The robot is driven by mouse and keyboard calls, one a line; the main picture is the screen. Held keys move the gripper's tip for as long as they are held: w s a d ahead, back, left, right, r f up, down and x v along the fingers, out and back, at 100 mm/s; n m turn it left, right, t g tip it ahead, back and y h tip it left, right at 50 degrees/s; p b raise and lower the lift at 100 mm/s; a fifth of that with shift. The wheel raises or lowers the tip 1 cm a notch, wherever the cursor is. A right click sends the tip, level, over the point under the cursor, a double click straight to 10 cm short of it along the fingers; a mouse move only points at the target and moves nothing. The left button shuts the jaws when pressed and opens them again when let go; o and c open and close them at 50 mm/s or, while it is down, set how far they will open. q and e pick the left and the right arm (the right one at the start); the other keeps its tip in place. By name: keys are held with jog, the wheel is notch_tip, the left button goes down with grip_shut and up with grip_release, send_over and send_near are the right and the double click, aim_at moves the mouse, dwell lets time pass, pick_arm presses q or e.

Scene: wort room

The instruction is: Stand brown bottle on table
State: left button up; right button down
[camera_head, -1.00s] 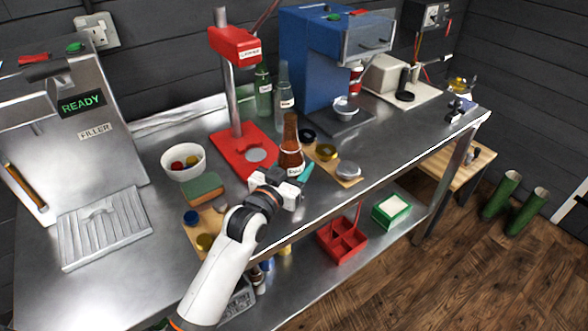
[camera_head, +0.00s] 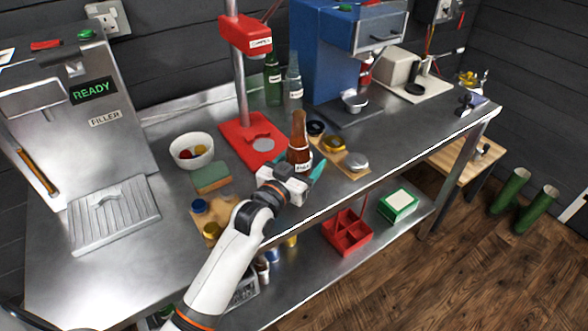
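The brown bottle (camera_head: 298,132) stands upright on the steel table (camera_head: 225,266) near its front edge. Its label is low on the body and partly hidden by my gripper. My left gripper (camera_head: 300,171) is low at the bottle's near side, with the bottle between its fingers. The teal finger on the right shows a small gap to the glass, so the gripper looks open. The other finger and the bottle's base are mostly hidden. My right gripper is not in view.
A red press (camera_head: 247,140) stands behind left, with green (camera_head: 272,82) and clear (camera_head: 293,82) bottles behind it. A wooden board with lids (camera_head: 346,169) is close on the right. A white bowl (camera_head: 191,150) and sponge (camera_head: 211,178) are left.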

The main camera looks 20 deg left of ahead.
pick_arm(q)
jog(key=b+v, duration=0.1)
jog(key=v, duration=0.9)
jog(key=shift+s+a, duration=0.1)
jog(key=shift+s, duration=0.3)
jog(key=shift+s+a, duration=0.1)
jog(key=shift+s, duration=0.5)
